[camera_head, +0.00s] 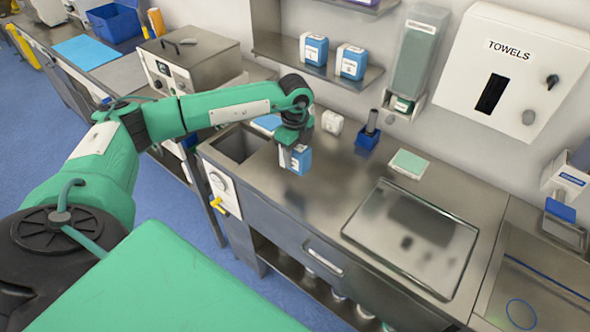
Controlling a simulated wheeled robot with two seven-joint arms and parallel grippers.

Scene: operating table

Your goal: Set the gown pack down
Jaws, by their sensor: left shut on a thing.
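A small blue-and-white pack (301,161), which I take to be the gown pack, is at the fingers of my left gripper (288,158). The gripper points down over the steel counter (335,185), just right of the sink, and is shut on the pack. The fingers and wrist hide part of the pack. I cannot tell whether its underside touches the counter. My right gripper is not in view.
Two similar blue-and-white packs (313,50) stand on the wall shelf (278,45). The sink (238,144) is left of the gripper. A white box (332,122), blue holder (367,138), green-topped pad (409,163) and steel tray (412,238) are on the counter. Bare counter lies between pack and tray.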

